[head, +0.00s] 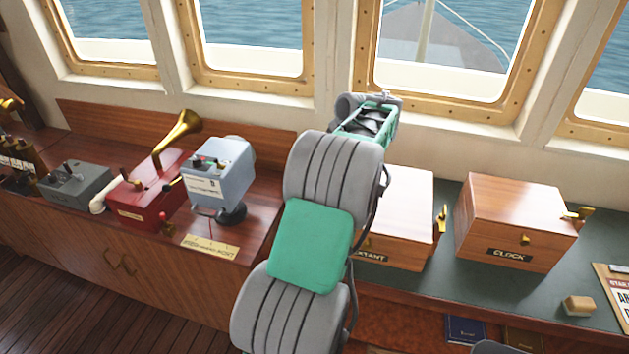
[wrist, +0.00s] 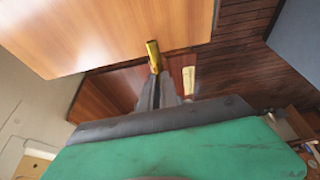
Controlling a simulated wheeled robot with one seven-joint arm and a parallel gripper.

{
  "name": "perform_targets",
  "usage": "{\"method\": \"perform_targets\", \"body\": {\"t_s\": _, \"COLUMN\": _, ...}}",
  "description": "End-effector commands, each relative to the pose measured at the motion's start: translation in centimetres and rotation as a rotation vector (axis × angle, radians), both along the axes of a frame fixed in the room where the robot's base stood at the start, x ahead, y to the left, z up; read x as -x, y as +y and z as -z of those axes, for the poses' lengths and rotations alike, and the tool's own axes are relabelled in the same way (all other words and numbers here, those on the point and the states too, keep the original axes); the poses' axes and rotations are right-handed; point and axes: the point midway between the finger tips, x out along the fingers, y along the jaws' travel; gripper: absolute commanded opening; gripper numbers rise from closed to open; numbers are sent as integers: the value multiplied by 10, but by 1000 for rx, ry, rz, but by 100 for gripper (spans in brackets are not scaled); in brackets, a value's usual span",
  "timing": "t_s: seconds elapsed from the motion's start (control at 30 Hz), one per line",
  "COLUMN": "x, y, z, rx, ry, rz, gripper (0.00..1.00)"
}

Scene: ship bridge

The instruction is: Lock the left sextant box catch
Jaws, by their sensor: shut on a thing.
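The wooden sextant box (head: 405,200) stands on the green counter, partly behind my arm in the head view. Its label is partly covered. In the wrist view its wooden side (wrist: 120,35) fills the upper left. A brass catch (wrist: 153,56) sticks out from the box edge there. My gripper (wrist: 160,84) is shut on this catch, its dark fingers at the catch's lower end. In the head view my arm hides the gripper and the left catch. The box's right catch (head: 441,220) shows at its right side.
The clock box (head: 515,220) stands to the right, with brass catches. To the left are a pale blue instrument (head: 218,175), a red box with a brass horn (head: 150,190) and a brass plate (head: 211,246). Windows line the back wall.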

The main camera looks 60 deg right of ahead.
Motion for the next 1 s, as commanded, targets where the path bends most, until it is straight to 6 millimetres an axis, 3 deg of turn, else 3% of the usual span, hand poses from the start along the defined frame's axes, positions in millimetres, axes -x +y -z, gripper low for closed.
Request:
{"method": "perform_targets", "body": {"t_s": 0.3, "x": 0, "y": 0, "z": 0, "rx": 1, "ry": 0, "rz": -1, "gripper": 26}}
{"method": "perform_targets", "body": {"t_s": 0.57, "x": 0, "y": 0, "z": -2, "rx": 1, "ry": 0, "rz": 0, "gripper": 27}}
{"method": "perform_targets", "body": {"t_s": 1.0, "x": 27, "y": -5, "z": -70, "rx": 1, "ry": 0, "rz": 0, "gripper": 27}}
